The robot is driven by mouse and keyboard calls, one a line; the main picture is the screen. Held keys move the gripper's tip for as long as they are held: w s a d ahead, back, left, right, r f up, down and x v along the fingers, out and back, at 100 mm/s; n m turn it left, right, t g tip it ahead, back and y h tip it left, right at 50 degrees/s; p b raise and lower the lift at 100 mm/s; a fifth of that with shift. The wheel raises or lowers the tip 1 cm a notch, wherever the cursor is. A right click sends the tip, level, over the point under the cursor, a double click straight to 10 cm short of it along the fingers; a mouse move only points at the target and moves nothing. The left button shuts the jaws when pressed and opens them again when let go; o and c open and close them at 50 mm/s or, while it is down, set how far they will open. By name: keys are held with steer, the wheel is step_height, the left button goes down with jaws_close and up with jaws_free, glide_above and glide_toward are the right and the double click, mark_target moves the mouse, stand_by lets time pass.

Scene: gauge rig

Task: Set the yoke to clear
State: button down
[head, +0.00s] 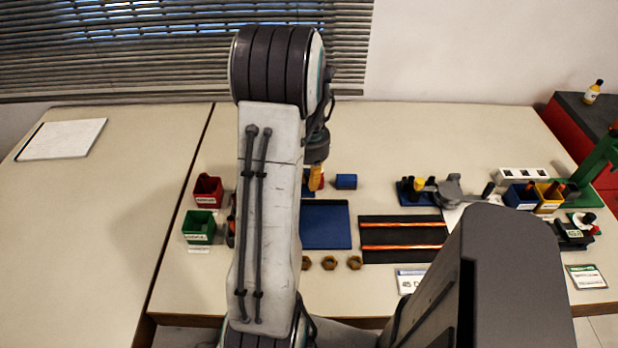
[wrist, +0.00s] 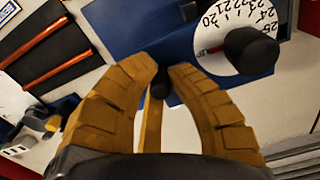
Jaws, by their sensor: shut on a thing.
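In the wrist view my gripper (wrist: 164,68) has its two orange fingers closed in around a black-ended handle (wrist: 160,86) at the edge of a blue panel (wrist: 130,25). I take this handle to be part of the yoke; the rest of it is mostly hidden. A white dial (wrist: 213,42) with numbers from 20 to 25 and a red mark sits on the panel. A large black knob (wrist: 250,50) stands on the dial. In the head view my gripper (head: 316,178) is small and partly behind my arm, so the handle cannot be made out.
A blue tray (head: 326,225) and a black board (head: 402,252) with two orange strips lie in front. Red (head: 207,191) and green (head: 198,227) bins stand left. A blue block (head: 346,181) is close right of my gripper. The left table is mostly bare.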

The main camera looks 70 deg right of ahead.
steer(key=s+d, duration=0.3)
steer(key=s, duration=0.6)
steer(key=shift+b, duration=0.4)
steer(key=c, duration=1.3)
jaws_free()
steer(key=shift+s, duration=0.25)
steer(key=shift+o, duration=0.5)
steer(key=shift+w, duration=0.1)
step_height(320, 180, up, 12)
